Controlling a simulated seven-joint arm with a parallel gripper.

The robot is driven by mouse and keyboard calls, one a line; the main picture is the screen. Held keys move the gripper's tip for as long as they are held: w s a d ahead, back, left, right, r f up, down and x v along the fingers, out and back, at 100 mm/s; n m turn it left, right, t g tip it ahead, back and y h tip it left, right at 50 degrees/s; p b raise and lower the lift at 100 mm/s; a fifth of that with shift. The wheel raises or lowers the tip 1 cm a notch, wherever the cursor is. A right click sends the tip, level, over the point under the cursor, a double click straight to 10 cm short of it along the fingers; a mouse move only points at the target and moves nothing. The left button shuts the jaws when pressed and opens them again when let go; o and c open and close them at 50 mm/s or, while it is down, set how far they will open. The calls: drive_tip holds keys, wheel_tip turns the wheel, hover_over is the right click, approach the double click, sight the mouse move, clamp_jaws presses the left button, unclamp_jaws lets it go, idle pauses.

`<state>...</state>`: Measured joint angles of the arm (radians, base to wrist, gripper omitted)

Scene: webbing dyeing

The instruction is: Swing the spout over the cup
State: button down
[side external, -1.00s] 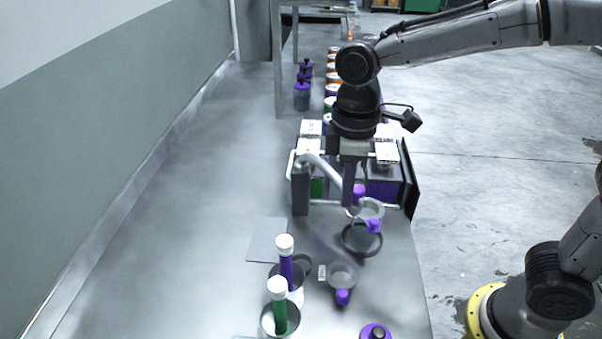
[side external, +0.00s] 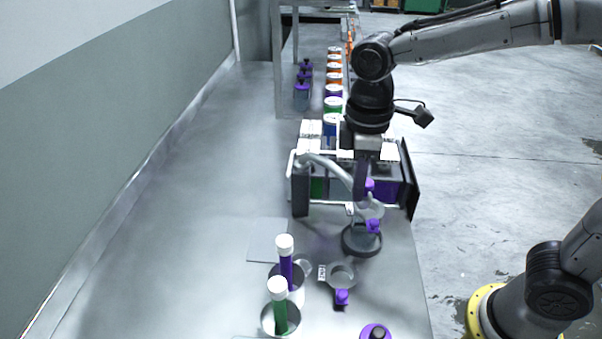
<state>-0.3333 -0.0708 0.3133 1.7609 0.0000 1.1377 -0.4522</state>
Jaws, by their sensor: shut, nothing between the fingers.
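The spout (side external: 331,169) is a curved light grey pipe. It rises from a dark post (side external: 300,192) and bends right and down. My gripper (side external: 361,198) is shut and empty, pointing down beside the spout's outer end. I cannot tell whether they touch. A grey cup (side external: 374,210) with a purple handle (side external: 373,226) is just below and right of the fingers, above a dark round base (side external: 361,242). The spout's tip is close to the cup's left side; the fingers partly hide this area, so I cannot tell whether it is over the cup.
A second grey cup (side external: 342,275) with a purple handle stands nearer the camera. Green (side external: 280,312) and purple (side external: 286,268) white-capped tubes stand in containers at the front. A rack of bins (side external: 385,190) is behind the spout. The bench's left side is clear.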

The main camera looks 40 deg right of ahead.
drive_tip(key=shift+d, duration=0.15)
drive_tip(key=shift+d, duration=0.65)
wheel_tip(320, 180, up, 7)
drive_tip(key=a, duration=0.1)
idle(0.7)
drive_tip(key=s+d+r+m+t, duration=0.1)
drive_tip(key=s+d+r, duration=0.2)
drive_tip(key=d, duration=0.1)
drive_tip(key=s+d+f+m+t, duration=0.2)
drive_tip(key=s+d+f+m, duration=0.1)
drive_tip(key=s, duration=0.3)
drive_tip(key=s+d+f+m+t, duration=0.2)
drive_tip(key=s+d+f+m, duration=0.1)
drive_tip(key=s+f+m, duration=0.1)
drive_tip(key=shift+s+d+m+t, duration=0.25)
drive_tip(key=shift+s+m, duration=0.25)
drive_tip(key=shift+s, duration=0.6)
